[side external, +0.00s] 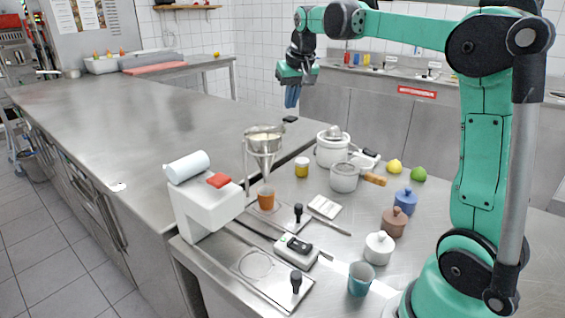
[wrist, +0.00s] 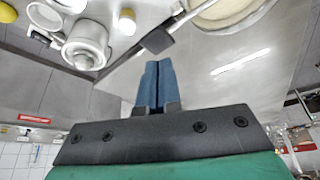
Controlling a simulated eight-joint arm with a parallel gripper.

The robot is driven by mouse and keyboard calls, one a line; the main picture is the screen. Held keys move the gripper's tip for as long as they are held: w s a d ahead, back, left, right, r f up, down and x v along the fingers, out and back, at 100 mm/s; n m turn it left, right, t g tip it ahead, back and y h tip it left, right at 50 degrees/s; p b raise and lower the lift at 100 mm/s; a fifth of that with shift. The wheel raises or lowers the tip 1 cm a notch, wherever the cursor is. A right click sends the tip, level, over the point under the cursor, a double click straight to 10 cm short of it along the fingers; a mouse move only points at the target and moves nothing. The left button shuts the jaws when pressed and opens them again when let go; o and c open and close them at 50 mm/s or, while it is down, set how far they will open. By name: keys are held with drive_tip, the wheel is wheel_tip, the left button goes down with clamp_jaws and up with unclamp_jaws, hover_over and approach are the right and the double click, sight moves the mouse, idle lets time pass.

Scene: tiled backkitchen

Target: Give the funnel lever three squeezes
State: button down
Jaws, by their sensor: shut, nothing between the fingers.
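The steel funnel (side external: 264,143) sits in a stand with pale contents inside, above an orange cup (side external: 266,198). Its lever ends in a black pad (side external: 290,120) on the funnel's right side. The funnel rim (wrist: 228,14) shows at the top of the wrist view, with the black pad (wrist: 157,40) just beyond my fingertips. My gripper (side external: 291,105) has its blue fingers shut together and empty, pointing down. It looks to be above the pad in the side view; the exact gap is hard to tell. The fingers (wrist: 152,64) are together in the wrist view too.
A white dispenser (side external: 206,205) stands at left. Lidded jars (side external: 393,222) stand front right. The long steel counter (side external: 110,125) is largely clear.

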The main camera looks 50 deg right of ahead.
drive_tip(key=shift+f, duration=0.1)
drive_tip(key=shift+f, duration=1.35)
drive_tip(key=shift+r, duration=2.45)
wheel_tip(320, 180, up, 4)
drive_tip(key=shift+f, duration=3)
drive_tip(key=shift+f, duration=0.15)
